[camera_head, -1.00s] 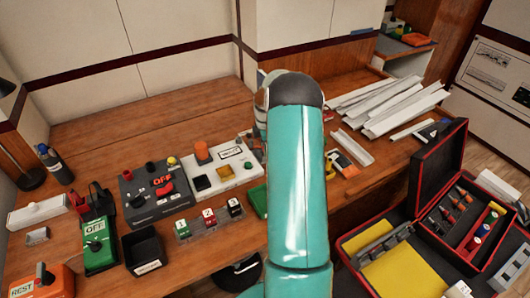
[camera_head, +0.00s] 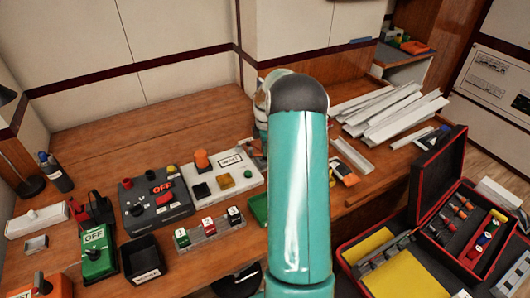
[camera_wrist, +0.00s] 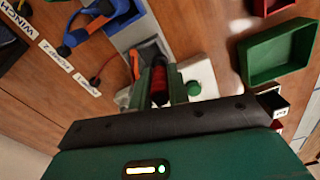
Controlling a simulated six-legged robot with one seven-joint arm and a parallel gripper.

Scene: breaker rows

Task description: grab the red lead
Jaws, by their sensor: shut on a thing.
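In the wrist view my gripper (camera_wrist: 161,88) is shut on a red cylindrical piece, which I take to be the red lead (camera_wrist: 160,80). The piece sits between the two green fingers. A dark part with an orange edge lies just beyond it, on a grey strip. I cannot tell whether the lead is lifted or still touches what lies under it. In the head view my teal arm hides most of the gripper and all of the lead.
A green tray (camera_wrist: 278,52) and a blue-handled item (camera_wrist: 95,22) flank the gripper in the wrist view. In the head view a white button panel (camera_head: 223,180), a dark control box (camera_head: 155,203) and white strips (camera_head: 395,115) lie on the bench. An open red-edged case (camera_head: 470,215) stands right.

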